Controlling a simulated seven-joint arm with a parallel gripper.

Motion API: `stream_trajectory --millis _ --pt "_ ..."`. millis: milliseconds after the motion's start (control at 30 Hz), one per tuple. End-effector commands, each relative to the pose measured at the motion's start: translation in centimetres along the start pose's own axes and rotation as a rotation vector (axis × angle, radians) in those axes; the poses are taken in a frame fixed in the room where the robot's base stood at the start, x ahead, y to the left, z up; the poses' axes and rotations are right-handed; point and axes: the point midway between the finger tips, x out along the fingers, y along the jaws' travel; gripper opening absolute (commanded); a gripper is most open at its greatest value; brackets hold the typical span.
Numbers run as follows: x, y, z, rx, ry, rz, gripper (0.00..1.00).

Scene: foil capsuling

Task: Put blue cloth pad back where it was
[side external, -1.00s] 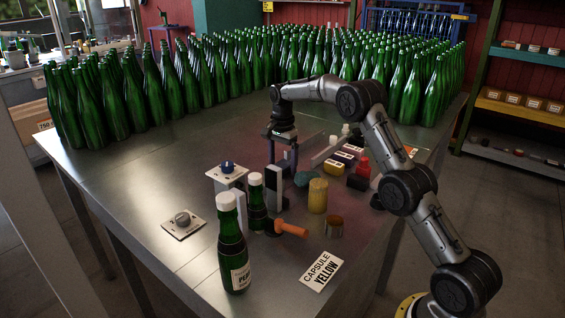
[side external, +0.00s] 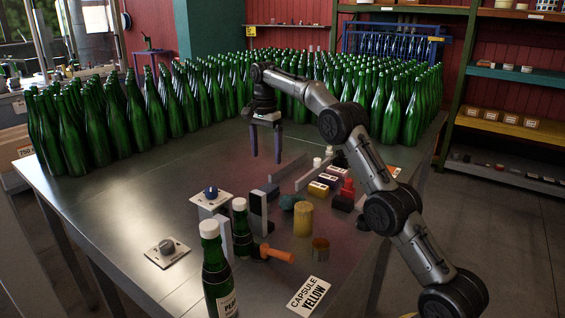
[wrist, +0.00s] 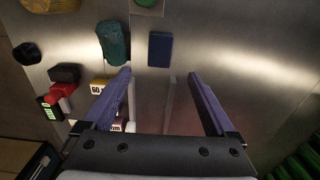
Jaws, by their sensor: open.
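The blue cloth pad (wrist: 160,48) lies flat on the metal table, just right of a teal rounded object (wrist: 113,42) in the wrist view. In the side view the pad (side external: 271,189) shows as a small dark blue patch behind the teal object (side external: 287,202) and close to an upright plate. My gripper (side external: 266,158) is open and empty, raised above the table behind the pad. In the wrist view its two fingers (wrist: 159,76) are spread wide, with the pad beyond their tips and apart from them.
A yellow cylinder (side external: 303,219), labelled boxes (side external: 318,189) and a red item (side external: 347,188) stand to the right. A capped bottle (side external: 216,270) and an orange-handled tool (side external: 277,254) are in front. Many green bottles (side external: 210,97) fill the back.

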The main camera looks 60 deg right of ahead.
Motion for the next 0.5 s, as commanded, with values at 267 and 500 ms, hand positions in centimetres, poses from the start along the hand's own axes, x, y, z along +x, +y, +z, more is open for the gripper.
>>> stream_trajectory --millis 267,500 --pt "-2.3 1.0 1.5 -0.081 0.010 -0.026 0.91" --pt "-7.8 6.0 6.5 -0.366 0.049 -0.107 0.91"
